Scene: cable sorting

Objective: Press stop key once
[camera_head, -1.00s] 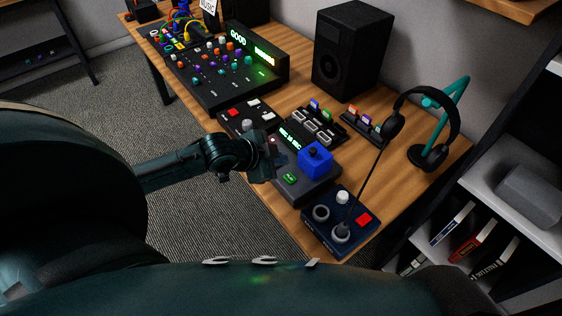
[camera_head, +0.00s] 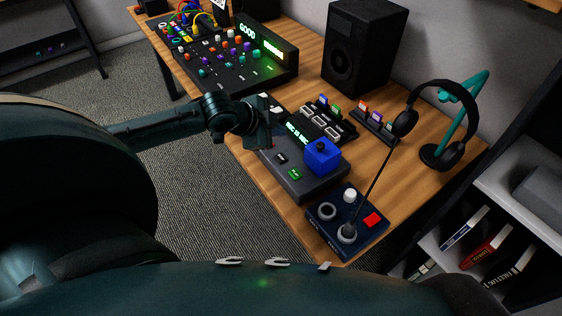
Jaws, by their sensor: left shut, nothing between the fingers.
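A dark recorder box (camera_head: 310,188) on the wooden desk has a lit green display, a green key (camera_head: 295,174), a dark key (camera_head: 282,158) and a blue cube-shaped part (camera_head: 323,157) with a black knob. I cannot read which key is the stop key. My left gripper (camera_head: 266,141) is shut and empty. It is over the far left end of the recorder box, near the row of keys, and hides part of that end. I cannot tell whether it touches the box. My right gripper is not in view.
A mixing console (camera_head: 225,75) stands at the back left, a black speaker (camera_head: 364,50) behind. Headphones (camera_head: 450,115) hang on a teal stand at right. A blue-black panel (camera_head: 338,222) with a red button (camera_head: 372,220) and a thin microphone stalk sits in front. Bare desk (camera_head: 410,180) lies at right.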

